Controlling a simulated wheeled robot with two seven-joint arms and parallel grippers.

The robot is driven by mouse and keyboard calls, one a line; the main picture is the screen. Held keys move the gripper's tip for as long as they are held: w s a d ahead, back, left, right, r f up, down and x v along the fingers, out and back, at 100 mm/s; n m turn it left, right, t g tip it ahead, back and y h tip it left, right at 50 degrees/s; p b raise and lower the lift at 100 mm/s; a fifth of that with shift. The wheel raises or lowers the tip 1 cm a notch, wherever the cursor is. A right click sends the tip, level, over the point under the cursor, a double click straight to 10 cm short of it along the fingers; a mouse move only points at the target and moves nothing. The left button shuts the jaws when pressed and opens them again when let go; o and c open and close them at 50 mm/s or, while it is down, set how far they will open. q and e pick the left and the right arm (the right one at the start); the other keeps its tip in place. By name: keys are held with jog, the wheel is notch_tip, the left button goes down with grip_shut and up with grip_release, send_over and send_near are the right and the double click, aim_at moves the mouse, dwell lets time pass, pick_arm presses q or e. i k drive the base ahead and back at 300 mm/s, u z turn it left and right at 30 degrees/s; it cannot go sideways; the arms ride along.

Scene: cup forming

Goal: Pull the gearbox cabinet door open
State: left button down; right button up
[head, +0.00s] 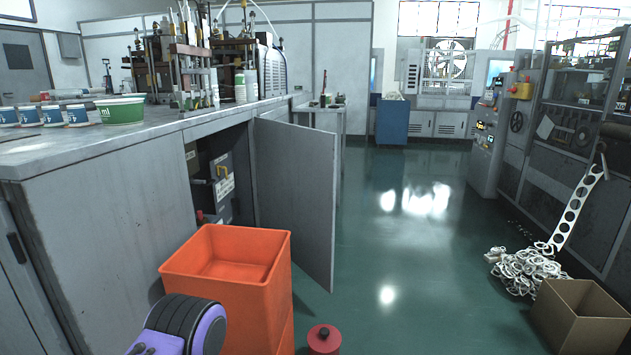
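The grey cabinet door (295,195) stands wide open in the head view, swung out from the side of the long grey cabinet (110,205). Its free edge reaches out over the green floor. Behind it the dark opening shows machine parts with a yellow handle, apparently the gearbox (218,178); the orange bin hides the lower part of the opening. I see no gripper touching the door. A purple and black arm link of mine shows at the bottom left, but neither gripper is in view.
An orange bin (228,275) stands close in front of the opening and the door. A red container (323,340) is beside it. Cups (120,110) stand on the cabinet top. A cardboard box (582,318) and white scrap rings (525,268) lie at right. The middle floor is clear.

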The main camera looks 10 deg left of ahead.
aim_at(297, 164)
jog(key=z, duration=0.3)
jog(key=i, duration=1.05)
jog(key=u, duration=0.55)
